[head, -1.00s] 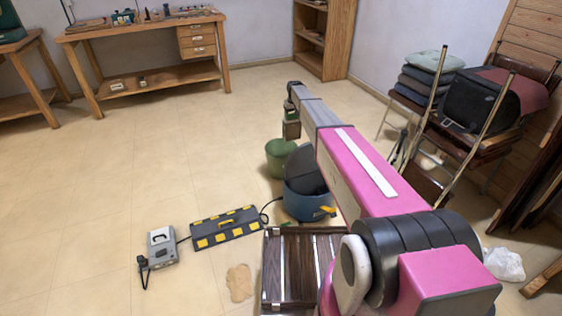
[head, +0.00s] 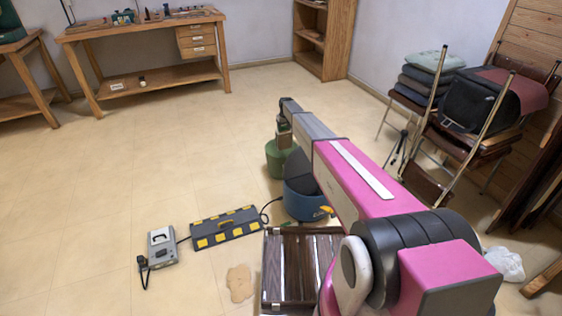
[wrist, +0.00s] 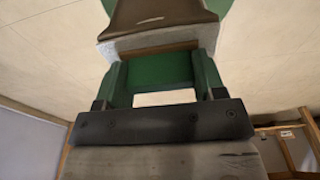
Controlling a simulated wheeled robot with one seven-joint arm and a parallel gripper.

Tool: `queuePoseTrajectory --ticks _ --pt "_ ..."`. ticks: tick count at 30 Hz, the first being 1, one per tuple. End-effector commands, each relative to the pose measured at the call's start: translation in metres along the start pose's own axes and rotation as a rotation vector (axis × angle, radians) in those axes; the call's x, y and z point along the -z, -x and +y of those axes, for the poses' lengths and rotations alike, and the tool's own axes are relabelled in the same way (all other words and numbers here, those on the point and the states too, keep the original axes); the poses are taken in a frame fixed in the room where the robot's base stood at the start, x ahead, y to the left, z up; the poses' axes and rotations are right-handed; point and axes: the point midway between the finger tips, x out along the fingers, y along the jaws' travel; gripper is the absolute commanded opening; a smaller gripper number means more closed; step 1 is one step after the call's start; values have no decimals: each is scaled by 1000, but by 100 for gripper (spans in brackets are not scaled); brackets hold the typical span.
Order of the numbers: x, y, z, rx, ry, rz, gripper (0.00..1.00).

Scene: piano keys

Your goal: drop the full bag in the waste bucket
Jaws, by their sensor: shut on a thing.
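My gripper (head: 284,125) is at the far end of my extended arm, over the green bucket (head: 275,160). Green parts of the bucket (wrist: 220,6) show on both sides of the bag at the top of the wrist view.
A blue container (head: 303,203) with a dark raised lid stands right in front of the bucket, partly behind my arm. Stacked chairs (head: 460,140) stand right.

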Motion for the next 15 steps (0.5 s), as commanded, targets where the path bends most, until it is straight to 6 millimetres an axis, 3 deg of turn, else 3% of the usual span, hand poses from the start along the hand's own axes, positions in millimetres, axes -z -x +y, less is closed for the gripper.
queuePoseTrajectory --ticks 9,15 --pt "-4 -34 0 0 0 -1 23" --pt "-5 -45 0 0 0 0 23"
